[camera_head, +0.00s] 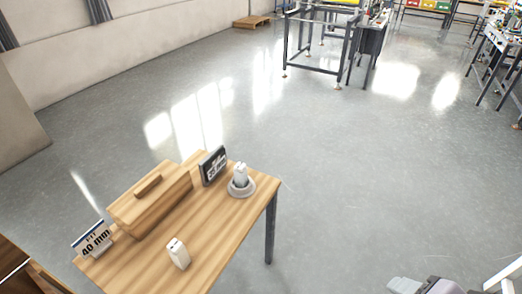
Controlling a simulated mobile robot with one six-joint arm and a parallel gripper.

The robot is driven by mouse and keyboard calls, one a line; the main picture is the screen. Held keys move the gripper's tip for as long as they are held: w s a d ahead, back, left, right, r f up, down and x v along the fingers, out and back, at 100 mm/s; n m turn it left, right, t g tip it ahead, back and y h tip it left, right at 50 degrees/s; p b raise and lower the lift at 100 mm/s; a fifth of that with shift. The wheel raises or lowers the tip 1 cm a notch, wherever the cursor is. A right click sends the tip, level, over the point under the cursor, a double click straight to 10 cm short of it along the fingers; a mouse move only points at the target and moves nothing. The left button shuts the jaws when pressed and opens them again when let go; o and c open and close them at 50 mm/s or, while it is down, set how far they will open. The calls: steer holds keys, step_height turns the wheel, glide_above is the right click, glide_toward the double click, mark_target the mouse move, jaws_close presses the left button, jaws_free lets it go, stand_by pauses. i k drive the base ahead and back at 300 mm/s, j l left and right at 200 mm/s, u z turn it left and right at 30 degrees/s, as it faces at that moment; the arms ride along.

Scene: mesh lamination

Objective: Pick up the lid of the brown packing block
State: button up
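The brown packing block (158,215) stands on the wooden table at the lower left. It is a wood-coloured box, long and set at an angle. Its lid (130,205) lies on top and looks seated flat, with a raised bar-shaped handle (148,184) in the middle. The lid's top and handle are uncovered. The seam between lid and block is hard to make out. My gripper cannot be identified in this view, and nothing touches the lid.
On the table (222,240) are a white "40 mm" sign (92,240), a dark-framed sign (213,165), a white piece on a round grey base (241,189), and a small white block (178,253). Grey and dark parts (435,285) show at the bottom right.

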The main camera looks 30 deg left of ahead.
mark_target(240, 171)
steer(key=i+u, duration=0.45)
steer(key=i+l+u, duration=0.2)
steer(key=i+u, duration=0.25)
steer(key=i+l+u, duration=0.9)
steer(key=i+u, duration=0.2)
steer(key=u, duration=0.25)
steer(key=i+l+u, duration=0.15)
steer(key=u, duration=0.3)
steer(key=i+l+u, duration=0.15)
steer(key=u, duration=0.3)
steer(key=i+l+u, duration=0.15)
steer(key=u, duration=0.35)
steer(key=l, duration=0.1)
